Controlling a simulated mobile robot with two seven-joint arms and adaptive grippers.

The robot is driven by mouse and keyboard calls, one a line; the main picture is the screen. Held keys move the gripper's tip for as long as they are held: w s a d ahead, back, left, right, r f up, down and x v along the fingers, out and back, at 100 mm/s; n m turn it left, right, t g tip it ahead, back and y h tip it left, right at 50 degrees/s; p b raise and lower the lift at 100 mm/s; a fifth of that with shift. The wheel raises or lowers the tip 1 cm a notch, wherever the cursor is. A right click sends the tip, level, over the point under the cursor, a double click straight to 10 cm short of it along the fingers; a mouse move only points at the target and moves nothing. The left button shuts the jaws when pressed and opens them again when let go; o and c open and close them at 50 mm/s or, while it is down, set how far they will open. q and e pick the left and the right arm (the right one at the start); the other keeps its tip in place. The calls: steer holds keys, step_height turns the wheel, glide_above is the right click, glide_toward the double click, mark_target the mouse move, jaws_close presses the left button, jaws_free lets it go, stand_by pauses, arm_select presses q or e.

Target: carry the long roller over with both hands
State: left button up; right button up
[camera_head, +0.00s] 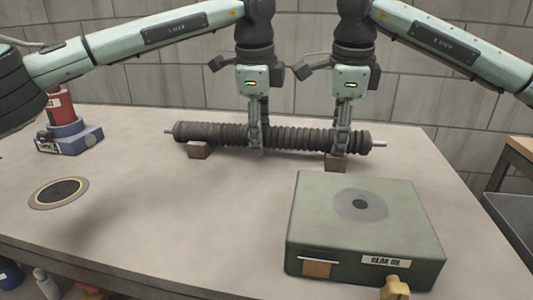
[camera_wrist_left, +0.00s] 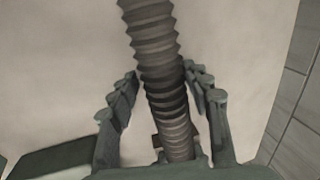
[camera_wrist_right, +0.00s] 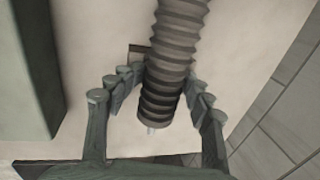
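The long roller (camera_head: 213,132), dark and ribbed with thin metal end pins, lies level across two small brown blocks (camera_head: 198,151) (camera_head: 336,163) on the table. My left gripper (camera_head: 257,148) is lowered over its middle. In the left wrist view the open fingers (camera_wrist_left: 162,88) stand either side of the roller (camera_wrist_left: 155,55), with a clear gap at the left finger and the right finger close. My right gripper (camera_head: 339,148) is over the roller's right part. In the right wrist view its open fingers (camera_wrist_right: 160,85) straddle the roller (camera_wrist_right: 172,45), with gaps visible.
A green box labelled gear oil (camera_head: 310,235) stands on the table (camera_head: 150,220) in front of the roller's right part. A round disc (camera_head: 58,192) lies at left, near a blue-based item with a red top (camera_head: 68,137). The front middle of the table is clear. A block wall stands behind.

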arm_select(q)
steer(key=o, duration=0.3)
steer(key=shift+w+f, duration=0.1)
steer(key=shift+f, duration=0.4)
arm_select(e)
steer(key=o, duration=0.3)
steer(key=shift+x, duration=0.85)
arm_select(q)
steer(key=shift+r, duration=0.15)
arm_select(e)
steer(key=shift+r, duration=0.15)
arm_select(q)
steer(key=shift+r, duration=0.25)
arm_select(e)
steer(key=shift+r, duration=0.1)
arm_select(q)
steer(key=v, duration=0.7)
steer(key=shift+r, duration=0.25)
arm_select(e)
steer(key=shift+r, duration=0.15)
steer(key=shift+v, duration=3.9)
